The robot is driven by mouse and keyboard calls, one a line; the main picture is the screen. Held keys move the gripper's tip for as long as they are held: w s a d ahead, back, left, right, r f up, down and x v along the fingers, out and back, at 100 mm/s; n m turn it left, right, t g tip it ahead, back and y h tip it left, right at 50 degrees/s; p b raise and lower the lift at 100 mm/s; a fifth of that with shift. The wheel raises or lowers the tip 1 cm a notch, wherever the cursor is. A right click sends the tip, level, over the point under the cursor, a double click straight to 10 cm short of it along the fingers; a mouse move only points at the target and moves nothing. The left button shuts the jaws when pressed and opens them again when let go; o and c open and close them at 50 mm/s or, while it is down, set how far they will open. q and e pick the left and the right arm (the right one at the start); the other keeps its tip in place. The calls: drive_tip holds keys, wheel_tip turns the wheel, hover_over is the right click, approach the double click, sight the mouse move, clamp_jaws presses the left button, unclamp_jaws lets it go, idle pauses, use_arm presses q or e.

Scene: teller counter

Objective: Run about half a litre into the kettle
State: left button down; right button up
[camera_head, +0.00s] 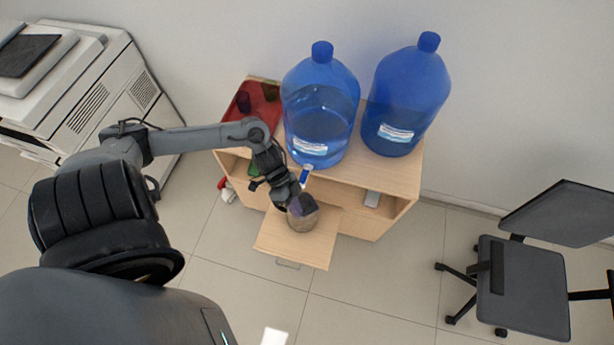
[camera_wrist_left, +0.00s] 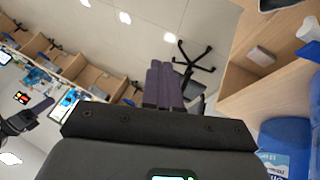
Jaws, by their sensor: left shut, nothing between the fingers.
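The kettle (camera_head: 305,226) appears as a brownish rounded vessel on the wooden pull-out board (camera_head: 273,240), largely covered from above by my left gripper (camera_head: 303,206). A large blue water bottle (camera_head: 320,105) stands on the cabinet behind, with a visible water line and a small white-and-blue tap (camera_head: 305,173) at its front, beside my gripper. In the left wrist view my left gripper (camera_wrist_left: 165,84) has its dark fingers together and empty. Whether it touches the kettle cannot be told. The kettle's inside is hidden. My right gripper is not in view.
A second blue bottle (camera_head: 405,98) stands to the right on the cabinet (camera_head: 360,180). A red tray (camera_head: 262,104) with small cups is at its left. A printer (camera_head: 85,95) stands at left, an office chair (camera_head: 520,280) at right. The floor in front is clear.

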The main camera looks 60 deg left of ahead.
use_arm(q)
drive_tip(key=w+a+r+y+b, duration=0.1)
drive_tip(key=w+a, duration=0.3)
drive_tip(key=a, duration=0.4)
drive_tip(key=w+a+r+y+b, duration=0.2)
drive_tip(key=w+a+r+y, duration=0.1)
drive_tip(key=a, duration=0.5)
drive_tip(key=shift+w+a+r+m+t, duration=0.2)
drive_tip(key=shift+w+r+m+t, duration=0.1)
drive_tip(key=shift+w+r, duration=0.3)
drive_tip(key=shift+w+f, duration=0.1)
drive_tip(key=shift+f, duration=0.05)
hover_over(303, 180)
drive_tip(key=a, duration=0.1)
drive_tip(key=f, duration=1.2)
drive_tip(key=shift+s, duration=0.2)
drive_tip(key=shift+s+f, duration=0.15)
drive_tip(key=shift+f, duration=0.55)
